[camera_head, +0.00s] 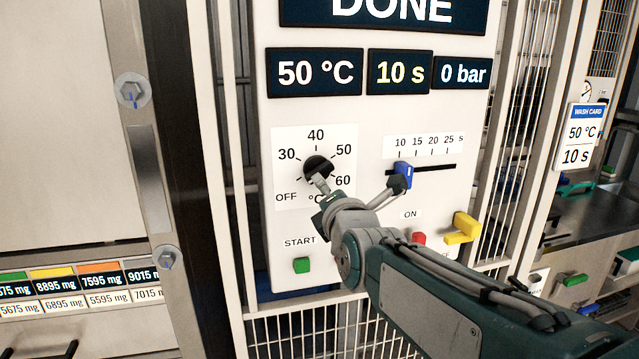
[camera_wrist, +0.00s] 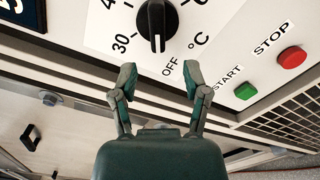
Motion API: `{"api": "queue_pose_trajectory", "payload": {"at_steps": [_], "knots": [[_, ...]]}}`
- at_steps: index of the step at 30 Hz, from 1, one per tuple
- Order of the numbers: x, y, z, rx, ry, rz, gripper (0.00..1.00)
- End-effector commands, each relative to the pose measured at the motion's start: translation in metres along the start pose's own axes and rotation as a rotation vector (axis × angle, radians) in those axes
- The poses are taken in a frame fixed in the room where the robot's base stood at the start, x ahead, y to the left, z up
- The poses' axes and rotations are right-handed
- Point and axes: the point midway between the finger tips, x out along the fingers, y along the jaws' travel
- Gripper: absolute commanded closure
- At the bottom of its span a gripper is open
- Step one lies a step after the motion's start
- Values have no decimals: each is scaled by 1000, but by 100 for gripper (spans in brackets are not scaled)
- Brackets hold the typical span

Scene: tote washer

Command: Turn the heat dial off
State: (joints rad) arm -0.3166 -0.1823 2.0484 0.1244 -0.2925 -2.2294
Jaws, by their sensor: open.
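The heat dial (camera_head: 318,167) is a black knob on a white scale marked OFF, 30, 40, 50 and 60 °C. In the wrist view the dial (camera_wrist: 158,22) shows a white mark pointing between 30 and OFF. My gripper (camera_head: 357,183) is open and empty in front of the panel. In the head view one finger overlaps the dial's lower edge and the other overlaps the blue slider. In the wrist view my gripper (camera_wrist: 159,78) has its fingers spread, with the dial beyond the tips and not between them.
The blue slider (camera_head: 404,172) sits right of the dial. The display (camera_head: 315,73) reads 50 °C, 10 s, 0 bar, under DONE.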

Motion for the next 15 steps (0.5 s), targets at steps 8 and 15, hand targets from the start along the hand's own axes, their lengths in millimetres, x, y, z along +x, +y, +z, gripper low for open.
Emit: {"api": "queue_pose_trajectory", "payload": {"at_steps": [8,15], "knots": [[-41,0,-2,-1,1,0,40],[-50,-1,-2,-1,2,-2,40]]}}
